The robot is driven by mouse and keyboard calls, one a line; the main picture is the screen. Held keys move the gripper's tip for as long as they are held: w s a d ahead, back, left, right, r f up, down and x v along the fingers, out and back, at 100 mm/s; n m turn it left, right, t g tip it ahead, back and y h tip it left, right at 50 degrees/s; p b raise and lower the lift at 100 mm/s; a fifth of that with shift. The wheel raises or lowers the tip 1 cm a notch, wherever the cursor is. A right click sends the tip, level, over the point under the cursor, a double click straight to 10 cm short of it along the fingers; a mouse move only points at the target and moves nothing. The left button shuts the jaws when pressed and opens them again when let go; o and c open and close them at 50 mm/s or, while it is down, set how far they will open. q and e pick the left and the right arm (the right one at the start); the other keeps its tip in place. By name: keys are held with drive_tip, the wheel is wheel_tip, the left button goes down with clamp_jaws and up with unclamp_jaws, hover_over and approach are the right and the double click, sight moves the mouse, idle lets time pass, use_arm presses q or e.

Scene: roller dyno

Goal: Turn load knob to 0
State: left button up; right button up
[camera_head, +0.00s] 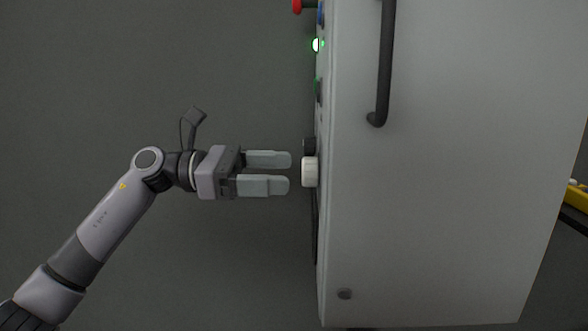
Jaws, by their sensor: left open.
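A white knob (310,172) sticks out from the left-facing panel of a large light-grey cabinet (440,200). I take it to be the load knob, but its pointer and scale are not visible from this side. My left gripper (290,173) is open, its two fingers pointing right at the knob. The fingertips are just left of the knob with a small gap, and nothing is between them. A dark round part (308,146) sits just above the white knob. My right gripper is not in view.
Above the knob, the panel edge carries a red button (298,6), a blue part (320,14), a lit green lamp (316,45) and a darker green part (318,88). A black handle (383,70) is on the cabinet side. A yellow object (577,195) shows at far right.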

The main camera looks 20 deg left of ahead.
sight(310, 165)
use_arm(q)
drive_tip(key=shift+x, duration=1.7)
drive_tip(key=c, duration=1.1)
drive_tip(key=shift+o, duration=0.2)
drive_tip(key=shift+p, duration=0.35)
